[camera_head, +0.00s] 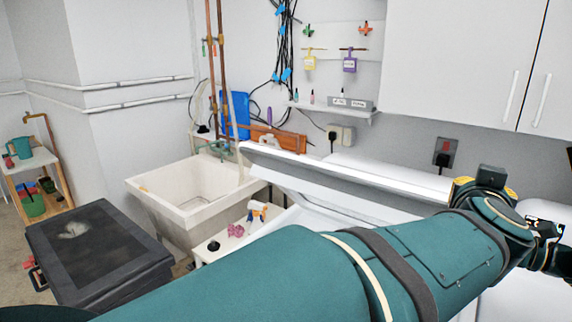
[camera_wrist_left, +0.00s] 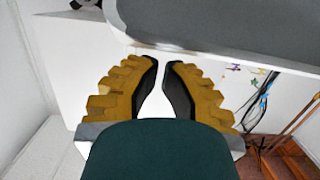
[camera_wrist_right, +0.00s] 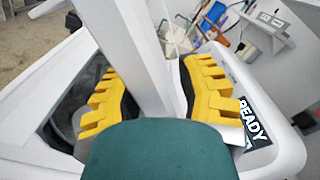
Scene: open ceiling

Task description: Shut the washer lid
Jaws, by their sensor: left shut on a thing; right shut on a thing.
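The washer lid (camera_head: 330,192) is a white panel that stands raised and slanted behind my arm in the head view. In the right wrist view the white lid edge (camera_wrist_right: 136,35) runs between the yellow fingers of my right gripper (camera_wrist_right: 152,70), which is shut on it. Beside it shows the white washer body (camera_wrist_right: 285,140) with a READY display and a dark opening. My left gripper (camera_wrist_left: 160,72) has its fingers close together with a small gap, in front of a white surface; what lies between them is unclear. My arm hides much of the washer in the head view.
Wall cabinets (camera_head: 455,60) hang above at the right. A small shelf (camera_head: 335,110) and cables are on the back wall.

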